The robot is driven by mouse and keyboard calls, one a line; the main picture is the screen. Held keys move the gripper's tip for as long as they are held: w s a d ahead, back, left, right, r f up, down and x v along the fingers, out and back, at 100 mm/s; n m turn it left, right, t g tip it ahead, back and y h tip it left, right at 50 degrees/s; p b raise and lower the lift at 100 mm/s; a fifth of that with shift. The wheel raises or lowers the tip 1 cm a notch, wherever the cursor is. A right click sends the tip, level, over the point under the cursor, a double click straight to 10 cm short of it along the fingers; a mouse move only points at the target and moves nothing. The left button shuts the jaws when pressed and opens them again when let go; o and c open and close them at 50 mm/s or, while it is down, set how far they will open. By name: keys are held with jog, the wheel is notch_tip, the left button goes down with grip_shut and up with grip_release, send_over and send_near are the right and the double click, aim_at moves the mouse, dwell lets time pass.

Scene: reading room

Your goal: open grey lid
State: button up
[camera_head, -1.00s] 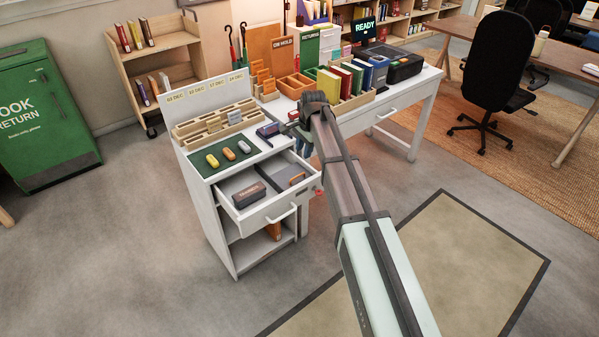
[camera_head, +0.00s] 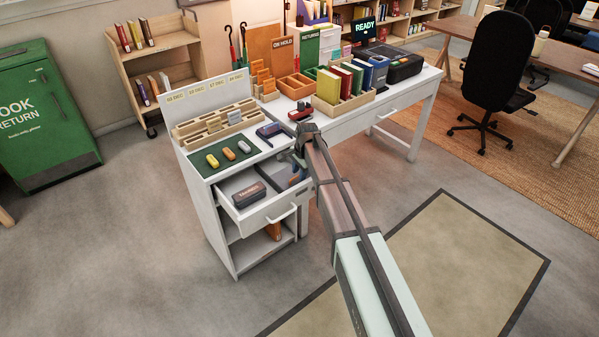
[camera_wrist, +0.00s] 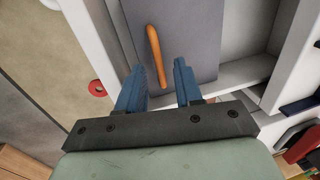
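The grey lid (camera_wrist: 190,35) is a flat panel in the open drawer (camera_head: 253,219), with an orange bar handle (camera_wrist: 156,55) on it. It lies flat and looks shut. In the head view my arm hides most of it. My gripper (camera_wrist: 159,68) is open, with its two blue fingers apart and nothing held between them. In the wrist view the handle's near end shows between the fingertips; I cannot tell whether they touch it. In the head view my gripper (camera_head: 298,166) is over the drawer's right part.
A dark labelled box (camera_head: 249,195) lies in the drawer's left part. The white cabinet top holds a green mat (camera_head: 226,154) with several small coloured items and a wooden rack (camera_head: 214,124). A red stapler-like object (camera_head: 301,112) sits on the desk behind.

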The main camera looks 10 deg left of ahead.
grip_shut()
dwell(0.4)
dwell(1.1)
